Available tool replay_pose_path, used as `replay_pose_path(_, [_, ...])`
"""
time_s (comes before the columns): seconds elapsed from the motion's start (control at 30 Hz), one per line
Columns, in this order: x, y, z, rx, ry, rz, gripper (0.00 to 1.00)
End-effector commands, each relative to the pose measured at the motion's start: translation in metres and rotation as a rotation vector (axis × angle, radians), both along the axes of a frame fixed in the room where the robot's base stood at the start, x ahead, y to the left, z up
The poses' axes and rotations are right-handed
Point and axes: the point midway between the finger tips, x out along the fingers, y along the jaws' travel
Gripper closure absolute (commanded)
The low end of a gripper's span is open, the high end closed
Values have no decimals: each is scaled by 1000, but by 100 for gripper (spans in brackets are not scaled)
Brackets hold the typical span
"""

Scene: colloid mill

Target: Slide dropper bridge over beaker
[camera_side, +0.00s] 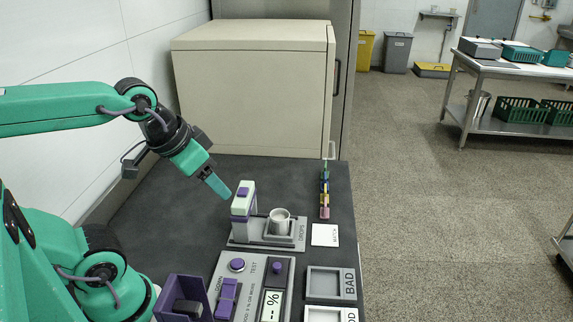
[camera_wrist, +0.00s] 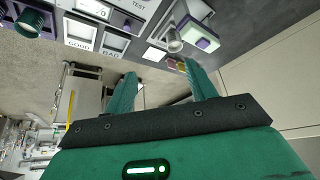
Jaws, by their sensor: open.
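The dropper bridge (camera_side: 243,198), a white and purple block, stands at the left end of a grey base marked DROPS (camera_side: 299,234). The metal beaker (camera_side: 280,221) stands on the same base, to the right of the bridge and apart from it. My gripper (camera_side: 224,192) is open and empty, just left of and close to the bridge's top; I cannot tell if it touches. In the wrist view, my fingers (camera_wrist: 160,68) are spread, with the bridge (camera_wrist: 203,38) beyond and right of them and the beaker (camera_wrist: 174,42) beside it.
A white card (camera_side: 325,235) and a row of small coloured pieces (camera_side: 324,190) lie right of the base. In front are a control panel (camera_side: 226,265), a BAD tray (camera_side: 331,282) and a purple holder (camera_side: 184,297). A large beige cabinet (camera_side: 252,90) stands behind. The dark bench left of the base is clear.

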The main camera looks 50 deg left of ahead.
Motion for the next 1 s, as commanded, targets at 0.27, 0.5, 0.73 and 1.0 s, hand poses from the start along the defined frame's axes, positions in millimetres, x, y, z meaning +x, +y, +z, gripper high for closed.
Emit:
replay_pose_path(0.27, [10, 5, 0, -18, 40, 56, 44])
replay_pose_path(0.5, [34, 20, -2, -60, 132, 196, 44])
replay_pose_path(0.73, [62, 39, -11, -104, 235, 362, 44])
replay_pose_path(1.0, [94, 67, -30, -151, 350, 560, 44])
